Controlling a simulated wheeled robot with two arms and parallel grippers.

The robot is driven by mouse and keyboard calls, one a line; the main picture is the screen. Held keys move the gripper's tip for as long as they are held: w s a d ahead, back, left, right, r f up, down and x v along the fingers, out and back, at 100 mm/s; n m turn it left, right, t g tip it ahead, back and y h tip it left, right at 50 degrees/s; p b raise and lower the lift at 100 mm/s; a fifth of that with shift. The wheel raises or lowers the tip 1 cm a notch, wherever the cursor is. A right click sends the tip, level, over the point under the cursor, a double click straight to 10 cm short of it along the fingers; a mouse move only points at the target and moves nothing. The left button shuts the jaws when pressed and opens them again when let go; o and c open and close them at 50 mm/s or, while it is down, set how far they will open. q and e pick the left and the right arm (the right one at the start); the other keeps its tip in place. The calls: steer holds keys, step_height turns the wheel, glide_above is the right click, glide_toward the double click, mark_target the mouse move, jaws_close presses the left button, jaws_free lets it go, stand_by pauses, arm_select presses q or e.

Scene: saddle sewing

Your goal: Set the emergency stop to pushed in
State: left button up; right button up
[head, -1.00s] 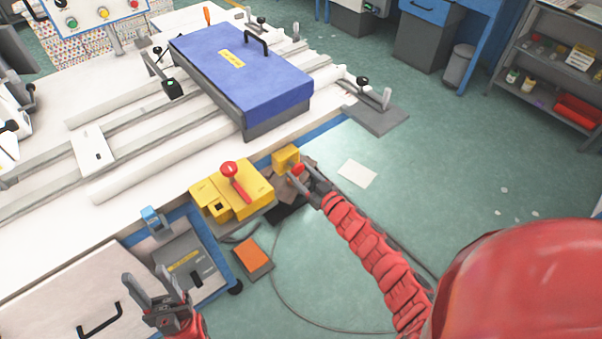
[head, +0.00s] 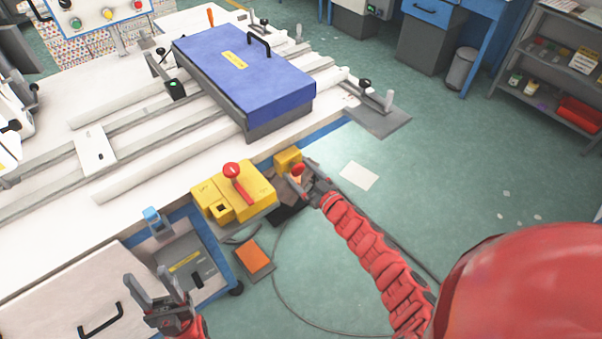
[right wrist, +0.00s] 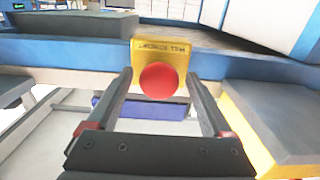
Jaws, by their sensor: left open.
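The emergency stop is a round red button (right wrist: 159,80) on a yellow box (right wrist: 188,58) at the table edge. In the head view the yellow box (head: 287,160) is right of a larger yellow control box. My right gripper (head: 306,178) is at the button, fingers apart. In the right wrist view the button shows between the fingers, near the tips, with nothing gripped. Whether the gripper touches the button, and how deep the button sits, I cannot tell. My left gripper (head: 155,285) is open and empty at the lower left, away from the button.
A larger yellow box (head: 222,203) with a red-knobbed lever (head: 235,178) stands beside the stop. A blue case (head: 243,72) lies on the white table (head: 130,192). An orange pedal (head: 255,256) and a cable are on the floor. Open floor lies to the right.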

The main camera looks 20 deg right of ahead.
steer(key=shift+s+d, duration=0.1)
steer(key=shift+s+d+f, duration=0.1)
steer(key=shift+s+d, duration=0.05)
steer(key=shift+s, duration=0.15)
steer(key=b+v, duration=0.1)
steer(key=v, duration=1.5)
steer(key=shift+s, duration=0.3)
